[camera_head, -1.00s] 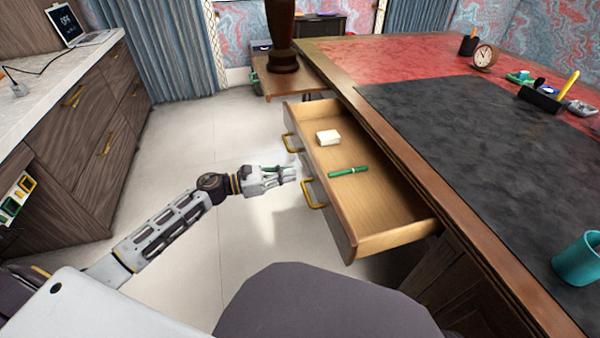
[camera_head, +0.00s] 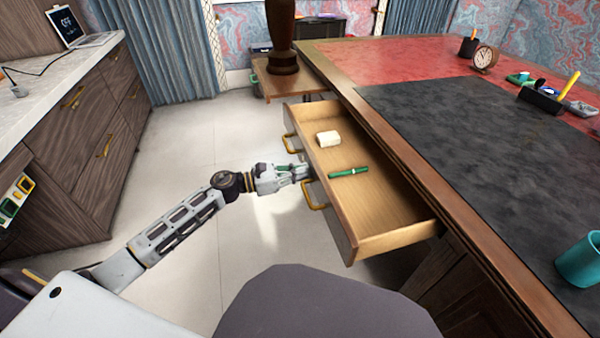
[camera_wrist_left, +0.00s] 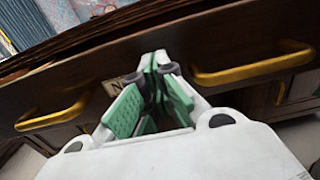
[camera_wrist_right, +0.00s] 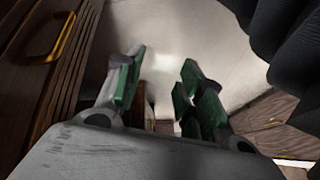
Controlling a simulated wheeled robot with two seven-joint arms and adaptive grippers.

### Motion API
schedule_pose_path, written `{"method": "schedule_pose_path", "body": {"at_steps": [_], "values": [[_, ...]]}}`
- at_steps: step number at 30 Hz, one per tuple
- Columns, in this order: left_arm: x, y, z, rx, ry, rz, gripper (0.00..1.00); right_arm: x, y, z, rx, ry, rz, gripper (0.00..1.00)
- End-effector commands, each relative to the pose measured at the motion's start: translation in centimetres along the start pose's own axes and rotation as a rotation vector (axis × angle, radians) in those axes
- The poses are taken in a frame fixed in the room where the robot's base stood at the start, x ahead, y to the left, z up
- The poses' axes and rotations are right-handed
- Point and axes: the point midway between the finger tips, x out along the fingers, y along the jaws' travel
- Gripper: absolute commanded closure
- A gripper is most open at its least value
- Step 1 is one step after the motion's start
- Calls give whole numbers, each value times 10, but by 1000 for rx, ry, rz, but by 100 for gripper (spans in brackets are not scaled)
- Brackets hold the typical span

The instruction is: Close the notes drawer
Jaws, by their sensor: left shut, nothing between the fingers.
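The notes drawer (camera_head: 385,240) stands pulled out of the desk. A white block (camera_head: 328,138) and a green pen (camera_head: 348,172) lie inside it. Its front carries two brass handles, and both show in the left wrist view, one at the right (camera_wrist_left: 255,68) and one at the left (camera_wrist_left: 52,113). A small label (camera_wrist_left: 116,84), mostly hidden by my fingers, sits between them. My left gripper (camera_head: 304,172) is shut and empty, its fingertips at the drawer front between the handles; I cannot tell if they touch. My right gripper (camera_wrist_right: 158,85) is open and empty, away from the drawer.
The desk top (camera_head: 450,120) holds a clock (camera_head: 485,57), a pen tray (camera_head: 541,98) and a teal mug (camera_head: 580,259). A wooden cabinet (camera_head: 100,125) stands at the left. The floor (camera_head: 190,190) between is clear.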

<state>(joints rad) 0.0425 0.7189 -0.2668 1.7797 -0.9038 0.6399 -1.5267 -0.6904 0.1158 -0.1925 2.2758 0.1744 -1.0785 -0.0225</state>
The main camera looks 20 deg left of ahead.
Motion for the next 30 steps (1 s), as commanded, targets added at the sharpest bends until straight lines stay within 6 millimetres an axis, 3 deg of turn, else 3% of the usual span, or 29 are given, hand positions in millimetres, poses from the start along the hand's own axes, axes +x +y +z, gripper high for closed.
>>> {"method": "schedule_pose_path", "body": {"at_steps": [8, 14, 30], "values": [[7, 0, 0, 0, -1, 1, 100, 0, 0, 0, -1, 3, 0, 62], [24, 0, 1, 1, -2, -1, 100, 2, 0, -2, 1, 16, -3, 62], [108, 0, 1, 1, -3, -1, 100, 19, 0, 9, 19, 41, -19, 62]]}}
